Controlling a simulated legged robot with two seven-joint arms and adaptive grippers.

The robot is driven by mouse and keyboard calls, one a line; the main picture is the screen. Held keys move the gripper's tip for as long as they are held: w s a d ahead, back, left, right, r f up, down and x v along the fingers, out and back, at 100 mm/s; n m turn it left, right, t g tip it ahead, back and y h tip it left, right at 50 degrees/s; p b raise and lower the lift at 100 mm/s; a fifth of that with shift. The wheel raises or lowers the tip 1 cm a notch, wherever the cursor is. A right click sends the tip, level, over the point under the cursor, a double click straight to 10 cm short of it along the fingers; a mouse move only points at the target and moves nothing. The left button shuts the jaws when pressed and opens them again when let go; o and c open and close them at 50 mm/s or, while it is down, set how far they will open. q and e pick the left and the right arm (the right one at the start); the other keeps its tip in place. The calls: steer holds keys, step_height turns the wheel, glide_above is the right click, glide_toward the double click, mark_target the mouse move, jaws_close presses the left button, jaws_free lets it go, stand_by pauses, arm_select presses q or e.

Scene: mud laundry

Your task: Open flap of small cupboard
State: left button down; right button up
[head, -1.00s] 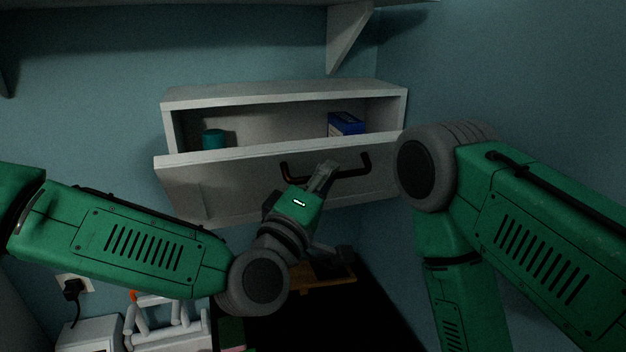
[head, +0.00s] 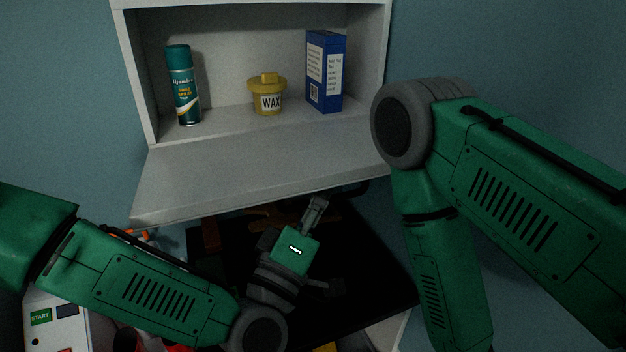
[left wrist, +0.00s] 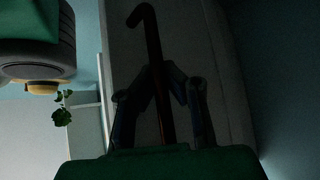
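The small cupboard (head: 133,75) is on the wall, with its white flap (head: 255,170) swung down and outward, so the interior is in plain view. The flap slopes slightly down towards me. My left gripper (head: 316,205) is below the flap's front edge. In the left wrist view, the dark bar handle (left wrist: 152,35) runs between the gripper's fingers (left wrist: 168,78), which close in on it from both sides. The flap's outer face (left wrist: 215,60) is behind it. In the head view the handle is mostly hidden under the flap. My right gripper is out of view.
Inside the cupboard stand a green spray can (head: 183,88), a yellow wax tub (head: 267,96) and a blue box (head: 326,72). A black surface (head: 365,255) lies below the flap. A white device with a START label (head: 41,317) is at lower left.

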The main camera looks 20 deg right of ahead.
arm_select(q)
steer(key=shift+s+d+f+b, duration=0.15)
steer(key=shift+s+f, duration=0.05)
steer(key=shift+f, duration=0.3)
steer(key=shift+s+d+f+b, duration=0.1)
steer(key=shift+s+f+b, duration=0.05)
steer(key=shift+f, duration=0.35)
steer(key=c, duration=1.6)
jaws_free()
steer(key=shift+s, duration=0.1)
steer(key=shift+a+r, duration=0.1)
steer(key=shift+w, duration=0.2)
steer(key=shift+a, duration=0.2)
steer(key=v, duration=1.1)
steer(key=shift+s+a, duration=0.25)
steer(key=shift+s, duration=0.05)
